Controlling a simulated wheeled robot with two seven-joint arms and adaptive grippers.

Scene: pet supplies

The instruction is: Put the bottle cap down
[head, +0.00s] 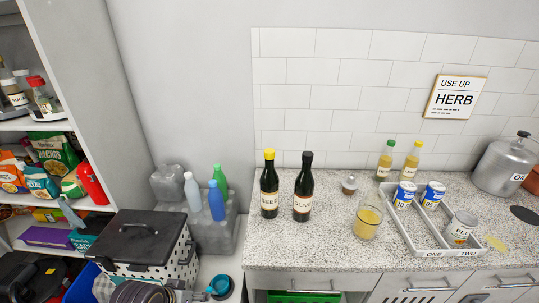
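I cannot pick out a loose bottle cap in the head view. A dark bottle with a yellow top (269,186) stands upright on the speckled counter (310,245), and a dark bottle with a black top (303,190) stands right beside it. Two pale yellow bottles, one with a green cap (384,163) and one with a yellow cap (411,162), stand at the back by the tiled wall. Neither of my grippers shows in this view, so what they hold is hidden.
A divided tray (411,246) holds blue-labelled cans (404,195) and a jar (461,228). A glass of yellow liquid (367,222) stands left of it. The counter's front left is clear. Shelves (60,126) and a lidded box (146,245) stand left.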

